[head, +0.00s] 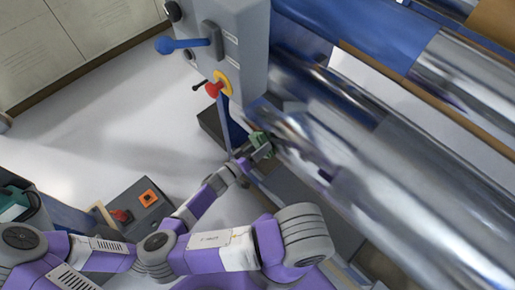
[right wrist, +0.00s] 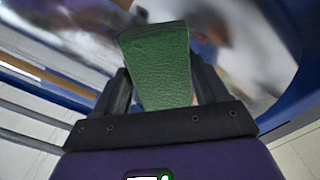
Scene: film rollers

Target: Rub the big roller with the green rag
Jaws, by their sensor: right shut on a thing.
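The big roller (head: 400,180) is a shiny metal cylinder running diagonally across the right half of the head view. Its curved, mirror-like surface also shows in the right wrist view (right wrist: 250,60). My right gripper (head: 261,147) is at the left end of the roller and is shut on the green rag (head: 257,139). In the right wrist view the rag (right wrist: 157,65) is a flat, textured green piece standing out between the two dark fingers towards the roller. I cannot tell whether it touches the roller. My left gripper is not in view.
A grey machine housing (head: 238,45) with a blue lever (head: 183,45) and a red-and-yellow switch (head: 217,86) stands beside the roller's left end. A dark control box (head: 138,205) with an orange button is at the lower left. The pale floor (head: 100,110) at left is clear.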

